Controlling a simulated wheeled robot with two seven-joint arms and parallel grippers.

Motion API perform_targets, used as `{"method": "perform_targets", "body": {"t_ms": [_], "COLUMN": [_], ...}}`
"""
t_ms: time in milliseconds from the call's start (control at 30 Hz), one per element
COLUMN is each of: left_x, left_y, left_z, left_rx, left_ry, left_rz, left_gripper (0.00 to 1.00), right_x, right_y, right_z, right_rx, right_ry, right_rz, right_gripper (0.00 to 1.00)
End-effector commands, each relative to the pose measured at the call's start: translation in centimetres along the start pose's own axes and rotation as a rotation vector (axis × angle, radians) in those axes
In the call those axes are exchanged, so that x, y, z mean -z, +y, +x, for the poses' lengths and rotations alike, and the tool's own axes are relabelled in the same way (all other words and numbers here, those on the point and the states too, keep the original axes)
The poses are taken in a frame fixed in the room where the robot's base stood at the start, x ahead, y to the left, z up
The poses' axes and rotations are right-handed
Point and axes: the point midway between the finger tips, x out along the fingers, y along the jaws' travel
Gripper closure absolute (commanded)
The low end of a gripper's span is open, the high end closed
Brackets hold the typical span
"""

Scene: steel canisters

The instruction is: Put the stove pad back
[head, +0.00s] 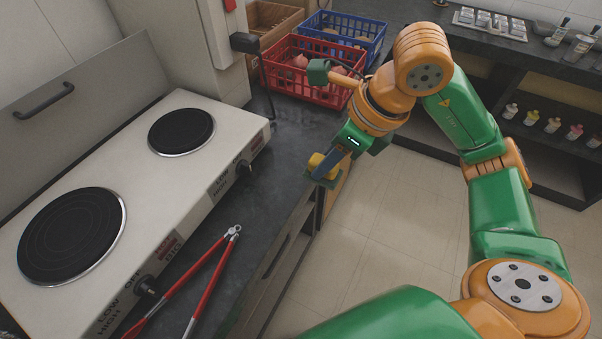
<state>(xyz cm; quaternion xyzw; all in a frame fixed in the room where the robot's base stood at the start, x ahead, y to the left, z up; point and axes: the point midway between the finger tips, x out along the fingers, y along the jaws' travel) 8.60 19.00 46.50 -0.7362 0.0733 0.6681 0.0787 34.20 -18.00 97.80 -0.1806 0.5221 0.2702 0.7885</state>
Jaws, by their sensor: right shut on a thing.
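A white two-burner stove (150,200) stands on the dark counter at the left. Two round black pads with metal rims are on it: a nearer pad (70,235) and a farther pad (181,131). Both lie flat. My right gripper (322,172) is over the counter's right edge, to the right of the stove and apart from it. It is shut on a small yellow thing (317,161), mostly hidden by the fingers; I cannot tell what it is. My left gripper is not in view.
Red-handled tongs (205,270) lie on the counter before the stove. A red basket (310,88) and a blue basket (352,35) stand at the back. A shelf with several bottles (553,125) is at the right. Tiled floor (390,215) lies between.

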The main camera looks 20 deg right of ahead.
Motion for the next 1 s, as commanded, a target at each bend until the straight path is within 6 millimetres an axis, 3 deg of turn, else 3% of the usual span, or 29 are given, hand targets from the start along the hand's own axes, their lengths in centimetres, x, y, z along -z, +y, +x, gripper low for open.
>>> {"method": "perform_targets", "body": {"t_ms": [267, 400, 600, 733, 1000], "left_x": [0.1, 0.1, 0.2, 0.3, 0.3], "left_y": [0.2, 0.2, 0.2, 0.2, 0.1], "left_z": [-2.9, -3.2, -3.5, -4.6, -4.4], "left_rx": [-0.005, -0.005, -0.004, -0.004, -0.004], "left_ry": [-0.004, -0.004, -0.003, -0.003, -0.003], "left_rz": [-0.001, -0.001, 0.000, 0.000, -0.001], "left_gripper": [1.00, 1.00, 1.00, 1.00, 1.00], "right_x": [-6.0, -7.1, -7.8, -6.9, -6.6], "right_y": [-2.7, -3.8, -4.6, -4.6, -4.7], "right_z": [6.0, 10.6, 14.1, 16.1, 16.7], "right_rx": [-0.009, -0.006, -0.003, -0.003, 0.000], "right_ry": [0.005, 0.005, 0.006, 0.005, 0.001], "right_rz": [0.004, 0.003, 0.000, 0.001, -0.002], "right_gripper": [1.00, 1.00, 1.00, 1.00, 1.00]}}
